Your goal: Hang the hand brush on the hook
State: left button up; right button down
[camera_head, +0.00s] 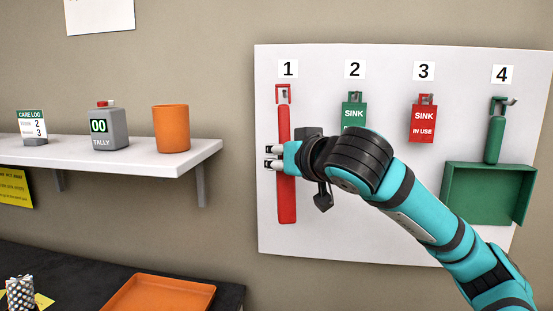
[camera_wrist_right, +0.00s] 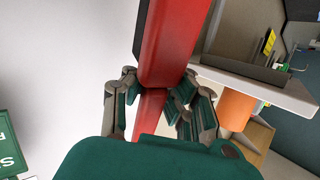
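The long red hand brush (camera_head: 284,208) is upright against the white board under label 1. Its top loop (camera_head: 283,90) is at the hook there; I cannot tell whether the loop rests on the hook. My right gripper (camera_head: 272,157) is at the brush's middle, coming from the right. In the right wrist view the brush (camera_wrist_right: 175,45) runs between the two fingers of the gripper (camera_wrist_right: 157,95), one finger on each side. Whether the fingers press on it is not clear. My left gripper is not in view.
The white board (camera_head: 350,225) also carries a green SINK tag (camera_head: 354,112), a red SINK tag (camera_head: 423,124) and a green dustpan (camera_head: 488,190). A shelf (camera_head: 130,162) at left holds an orange cup (camera_head: 171,128) and a tally counter (camera_head: 109,128). An orange tray (camera_head: 160,293) lies below.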

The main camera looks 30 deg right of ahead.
jog(key=shift+w+d+f+b, duration=0.15)
jog(key=shift+w+d+f, duration=0.1)
jog(key=shift+w+d, duration=0.35)
jog(key=shift+w+d+f+b, duration=0.15)
jog(key=shift+w+d+f, duration=0.2)
jog(key=shift+w, duration=0.35)
jog(key=shift+r, duration=0.1)
jog(key=c, duration=2)
grip_release()
